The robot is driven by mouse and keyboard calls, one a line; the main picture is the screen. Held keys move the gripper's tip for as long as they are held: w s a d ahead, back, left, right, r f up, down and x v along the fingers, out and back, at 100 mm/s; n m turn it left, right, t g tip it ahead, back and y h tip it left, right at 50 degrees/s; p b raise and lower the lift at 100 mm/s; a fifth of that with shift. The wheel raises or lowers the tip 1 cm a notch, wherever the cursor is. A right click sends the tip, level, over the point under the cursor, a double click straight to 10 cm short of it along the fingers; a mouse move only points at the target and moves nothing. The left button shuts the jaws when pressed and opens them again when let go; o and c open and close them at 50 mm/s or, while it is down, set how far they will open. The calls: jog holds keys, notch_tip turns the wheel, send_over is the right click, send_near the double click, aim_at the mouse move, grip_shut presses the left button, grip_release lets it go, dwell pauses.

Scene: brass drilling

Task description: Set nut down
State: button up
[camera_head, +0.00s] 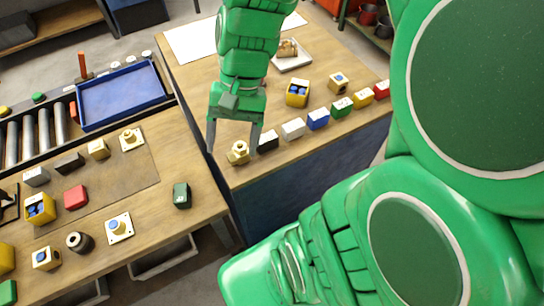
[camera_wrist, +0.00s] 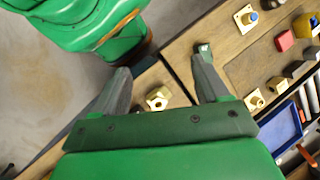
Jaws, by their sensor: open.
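A brass nut (camera_head: 238,153) rests on the near corner of the right wooden table, close to its edge. It also shows in the wrist view as a small gold piece with a hole (camera_wrist: 157,98). My gripper (camera_head: 233,147) reaches down over that corner with its fingers open. In the wrist view the nut lies between the spread fingers of my gripper (camera_wrist: 163,62), with a gap on both sides. I cannot tell the exact height of the fingertips above the tabletop.
A black block (camera_head: 268,140) stands just right of the nut, starting a row of coloured blocks along the table edge. The left workbench (camera_head: 190,150) is across a narrow gap, with several parts and a blue tray (camera_head: 122,97).

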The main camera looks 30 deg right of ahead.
jog(key=s+d+r+n+t+h, duration=0.1)
jog(key=s+d+n+h, duration=0.3)
jog(key=s, duration=0.4)
jog(key=shift+s+r+n, duration=0.25)
jog(key=shift+r+n, duration=0.1)
jog(key=shift+n, duration=0.15)
